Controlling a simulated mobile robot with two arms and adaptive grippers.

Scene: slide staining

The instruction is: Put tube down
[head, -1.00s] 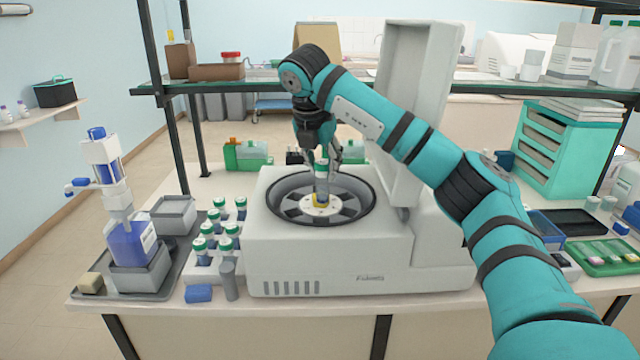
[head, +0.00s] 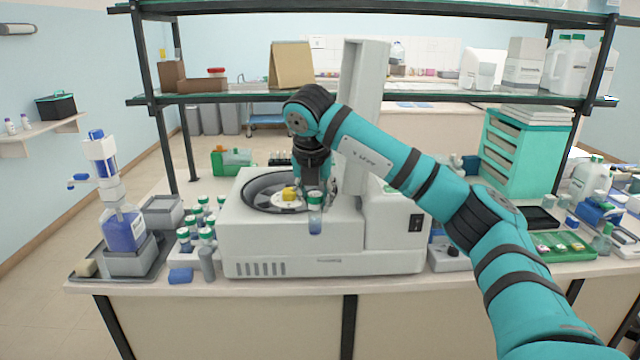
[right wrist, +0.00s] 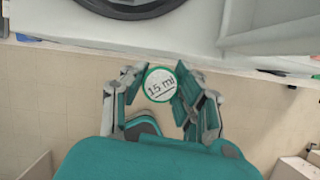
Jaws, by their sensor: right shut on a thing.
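My right gripper (head: 314,190) is shut on a tube (head: 315,216) with a green-rimmed cap and blue contents. The tube hangs upright in front of the centrifuge's front wall in the head view. In the right wrist view the tube's round cap (right wrist: 160,84), marked "15 ml", sits between the two fingers (right wrist: 160,88), with floor behind it. The white centrifuge (head: 290,245) has its lid (head: 362,110) raised and its bowl open, with a yellow-topped hub. Several similar tubes (head: 207,234) stand in a rack left of the centrifuge. My left gripper is not in view.
A dispenser bottle (head: 122,230) stands on a grey tray at the left. A blue block (head: 180,275) lies by the bench's front edge. A green tray (head: 562,246) and teal drawers (head: 522,155) are at the right. A shelf (head: 420,98) spans above the bench.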

